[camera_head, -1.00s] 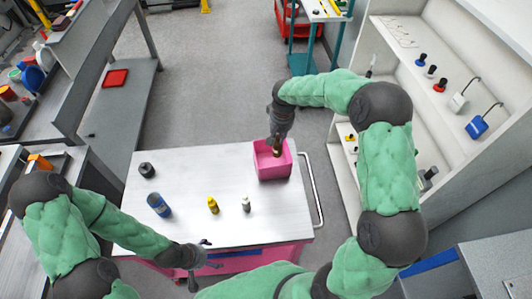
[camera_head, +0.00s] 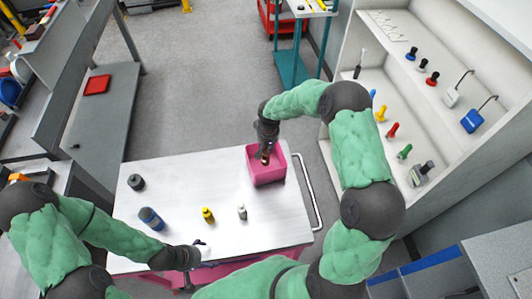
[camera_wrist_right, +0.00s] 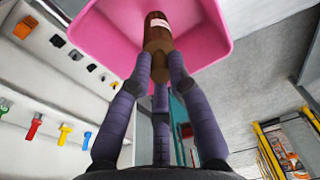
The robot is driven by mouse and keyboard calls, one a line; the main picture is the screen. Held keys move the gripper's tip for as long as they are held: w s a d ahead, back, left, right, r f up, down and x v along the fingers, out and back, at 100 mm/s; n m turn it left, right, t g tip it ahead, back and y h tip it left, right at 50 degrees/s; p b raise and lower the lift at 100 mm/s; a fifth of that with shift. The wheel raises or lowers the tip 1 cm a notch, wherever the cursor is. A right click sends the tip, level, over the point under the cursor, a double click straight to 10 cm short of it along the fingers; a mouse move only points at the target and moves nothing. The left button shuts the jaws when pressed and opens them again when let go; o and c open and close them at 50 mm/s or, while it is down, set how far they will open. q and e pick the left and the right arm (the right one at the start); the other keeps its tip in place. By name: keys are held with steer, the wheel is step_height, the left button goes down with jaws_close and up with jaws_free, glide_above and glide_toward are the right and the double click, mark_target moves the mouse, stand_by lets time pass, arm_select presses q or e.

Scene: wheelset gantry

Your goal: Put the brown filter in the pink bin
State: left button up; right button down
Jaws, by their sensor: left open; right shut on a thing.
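The pink bin (camera_head: 267,178) stands at the right end of the white cart top. My right gripper (camera_head: 266,153) is over the bin's opening. In the right wrist view its fingers (camera_wrist_right: 160,82) are shut on the brown filter (camera_wrist_right: 158,36), whose far end points into the pink bin (camera_wrist_right: 108,38). Whether the filter touches the bin's floor I cannot tell. In the head view the filter is mostly hidden by the gripper. My left gripper (camera_head: 203,250) is open and empty at the cart's front edge.
On the cart top (camera_head: 200,180) stand a black piece (camera_head: 136,182), a blue can (camera_head: 151,218), a yellow bottle (camera_head: 207,215) and a pale bottle (camera_head: 242,212). Shelves with coloured tools (camera_head: 392,130) rise at the right. The cart's handle (camera_head: 306,190) lies just right of the bin.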

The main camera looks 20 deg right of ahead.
mark_target(266, 152)
arm_select(q)
steer(key=shift+r, duration=0.1)
arm_select(e)
step_height(266, 152, down, 3)
steer(key=shift+s+f, duration=0.1)
steer(key=shift+f, duration=0.2)
steer(key=shift+f, duration=0.1)
steer(key=c, duration=1.2)
jaws_free()
steer(key=shift+o, duration=0.2)
